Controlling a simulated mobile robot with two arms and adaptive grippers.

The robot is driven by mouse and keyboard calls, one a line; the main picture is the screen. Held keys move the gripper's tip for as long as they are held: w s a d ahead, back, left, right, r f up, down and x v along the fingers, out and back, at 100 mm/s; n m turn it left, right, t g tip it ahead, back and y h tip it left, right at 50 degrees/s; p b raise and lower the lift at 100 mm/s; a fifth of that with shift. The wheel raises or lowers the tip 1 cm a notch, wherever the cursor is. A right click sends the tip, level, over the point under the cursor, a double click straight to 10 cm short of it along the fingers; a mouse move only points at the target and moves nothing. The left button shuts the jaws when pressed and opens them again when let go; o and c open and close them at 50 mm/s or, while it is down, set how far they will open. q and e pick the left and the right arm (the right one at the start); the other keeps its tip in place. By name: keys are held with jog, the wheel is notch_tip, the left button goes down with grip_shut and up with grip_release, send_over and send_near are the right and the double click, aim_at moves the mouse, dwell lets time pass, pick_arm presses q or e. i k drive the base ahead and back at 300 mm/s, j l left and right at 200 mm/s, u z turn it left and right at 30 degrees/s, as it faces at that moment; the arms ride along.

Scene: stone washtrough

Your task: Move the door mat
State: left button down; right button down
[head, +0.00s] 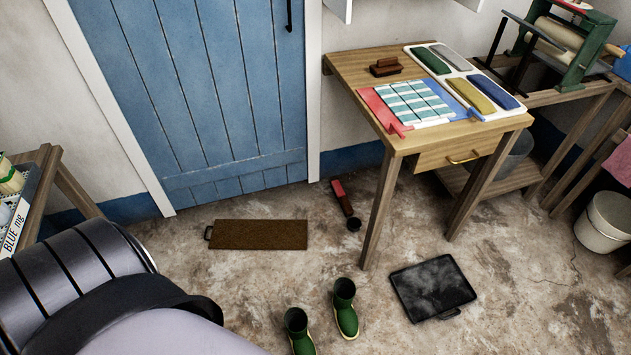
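The brown door mat (262,235) lies flat on the stone floor in front of the blue door, a little left of the view's middle. It has a small dark loop handle (208,233) at its left end. Nothing lies on it. A large dark ribbed and pale part of my own body fills the lower left corner, apart from the mat in the picture. Neither of my grippers shows in the head view.
A blue door (215,95) stands behind the mat. Green boots (344,308), a black tray (432,288) and a red-and-black object (342,198) lie on the floor nearby. A wooden table (400,145) stands right. Floor between mat and boots is clear.

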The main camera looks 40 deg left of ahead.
aim_at(227, 234)
jog(key=i+l+z, duration=0.15)
jog(key=z, duration=0.3)
jog(key=i+l+z, duration=0.15)
jog(key=z, duration=0.3)
jog(key=i+u, duration=0.2)
jog(key=u, duration=0.15)
jog(key=i+u, duration=0.15)
jog(key=u, duration=0.7)
jog(key=i+u, duration=0.1)
jog(key=u, duration=0.3)
jog(key=l+u, duration=0.1)
jog(key=u, duration=0.35)
jog(key=i+l+u, duration=0.1)
jog(key=u, duration=0.75)
jog(key=i+l, duration=0.05)
jog(key=l, duration=0.05)
